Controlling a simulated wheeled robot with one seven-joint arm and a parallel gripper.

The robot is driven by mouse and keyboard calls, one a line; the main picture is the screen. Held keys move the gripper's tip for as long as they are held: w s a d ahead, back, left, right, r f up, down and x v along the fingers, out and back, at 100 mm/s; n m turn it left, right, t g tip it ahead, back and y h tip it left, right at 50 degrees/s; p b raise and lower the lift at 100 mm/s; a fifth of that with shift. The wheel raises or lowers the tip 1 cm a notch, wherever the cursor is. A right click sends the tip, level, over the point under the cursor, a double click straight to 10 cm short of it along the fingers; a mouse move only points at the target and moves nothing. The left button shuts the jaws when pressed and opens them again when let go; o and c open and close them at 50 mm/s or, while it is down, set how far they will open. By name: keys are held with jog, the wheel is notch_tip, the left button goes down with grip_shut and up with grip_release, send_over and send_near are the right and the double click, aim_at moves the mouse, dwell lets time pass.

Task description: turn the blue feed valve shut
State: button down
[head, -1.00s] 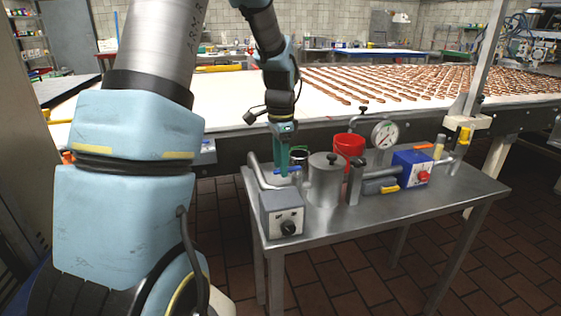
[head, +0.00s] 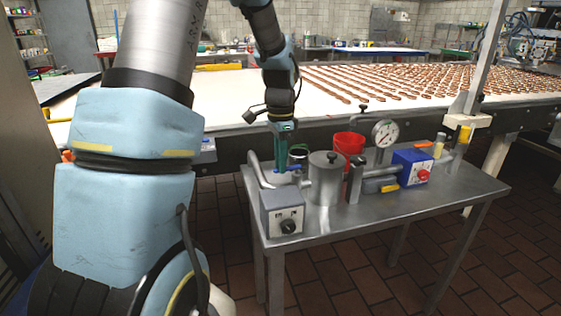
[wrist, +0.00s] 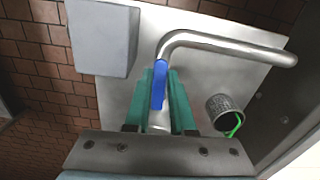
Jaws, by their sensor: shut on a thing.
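The blue feed valve handle (wrist: 158,84) lies between the two green fingers of my gripper (wrist: 160,100) in the wrist view. The fingers are shut on it from both sides. A bent steel pipe (wrist: 225,40) runs from just beyond the handle. In the head view my gripper (head: 281,155) points down at the left end of the metal table. Only a small bit of the blue handle (head: 294,168) shows beside the fingertips there. The fingers hide most of the valve in that view.
A grey box with a black knob (head: 283,212) and a lidded steel pot (head: 325,180) stand close by. A red bucket (head: 349,147), a gauge (head: 384,133) and a blue box (head: 412,167) are farther right. A mesh cup (wrist: 226,112) stands right of the fingers.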

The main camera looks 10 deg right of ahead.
aim_at(298, 166)
jog(key=shift+s, duration=0.1)
jog(key=s+d+n+p, duration=0.1)
jog(key=n, duration=0.3)
jog(key=s+d+n, duration=0.1)
jog(key=n, duration=0.3)
jog(key=s+d+n+p, duration=0.1)
jog(key=d+n, duration=0.1)
jog(key=n, duration=0.3)
jog(key=shift+s+r+p, duration=0.1)
jog(key=shift+s+p, duration=0.2)
jog(key=shift+p, duration=0.05)
jog(key=shift+d+n+p, duration=0.4)
jog(key=shift+n, duration=0.6)
jog(key=shift+d+n+p, duration=0.35)
jog(key=shift+n, duration=0.65)
jog(key=c, duration=0.8)
grip_release()
jog(key=shift+o, duration=0.2)
